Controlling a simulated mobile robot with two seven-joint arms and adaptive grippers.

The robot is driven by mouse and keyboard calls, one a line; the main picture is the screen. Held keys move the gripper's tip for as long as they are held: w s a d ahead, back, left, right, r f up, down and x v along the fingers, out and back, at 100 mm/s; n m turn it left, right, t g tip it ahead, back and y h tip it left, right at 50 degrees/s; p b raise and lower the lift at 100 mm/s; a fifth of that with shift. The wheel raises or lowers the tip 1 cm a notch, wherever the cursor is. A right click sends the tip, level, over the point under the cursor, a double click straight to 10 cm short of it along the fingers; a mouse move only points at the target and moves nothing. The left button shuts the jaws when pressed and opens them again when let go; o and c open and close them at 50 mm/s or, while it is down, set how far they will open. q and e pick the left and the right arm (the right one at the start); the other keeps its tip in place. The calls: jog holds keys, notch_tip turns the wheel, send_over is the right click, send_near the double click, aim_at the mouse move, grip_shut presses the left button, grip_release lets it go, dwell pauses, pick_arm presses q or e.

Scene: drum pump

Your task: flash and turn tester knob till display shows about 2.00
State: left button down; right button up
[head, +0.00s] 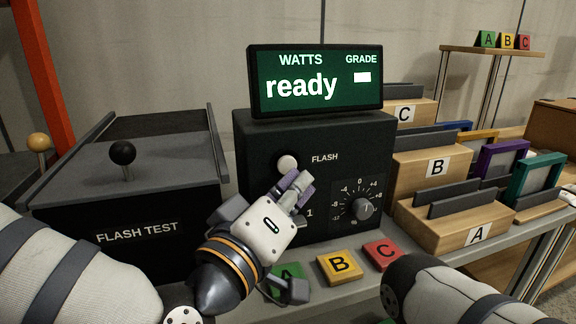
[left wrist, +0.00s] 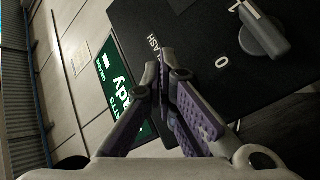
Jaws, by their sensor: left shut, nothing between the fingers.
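The tester (head: 330,140) is a black box with a display (head: 315,82) on top. The display reads "ready" under WATTS and a white bar under GRADE. A round white button (head: 287,163) sits left of the word FLASH. The grey knob (head: 363,209) sits in a numbered dial at the lower right of the face; its pointer setting is too small to read. My left gripper (head: 300,186) is shut and empty in front of the face, below the button and left of the knob.
A FLASH TEST box (head: 136,233) with a black-balled lever (head: 123,153) stands left. Wooden holders (head: 455,222) with framed panels stand right. My right arm crosses the lower right; its gripper is out of view.

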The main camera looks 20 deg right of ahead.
pick_arm(q)
jog(key=shift+w, duration=0.45)
jog(key=shift+w, duration=0.5)
dwell(0.6)
pick_arm(e)
jog(key=shift+r, duration=0.1)
pick_arm(q)
jog(key=shift+s+p, duration=0.45)
jog(key=shift+s, duration=0.5)
pick_arm(e)
jog(key=shift+w+r, duration=0.3)
jog(key=shift+w, duration=0.05)
pick_arm(q)
jog(key=s+p, duration=0.1)
jog(key=s, duration=0.4)
jog(key=shift+p, duration=0.3)
pick_arm(e)
jog(key=shift+w+r+t, duration=0.4)
jog(key=shift+w+r, duration=0.3)
jog(key=shift+r, duration=0.2)
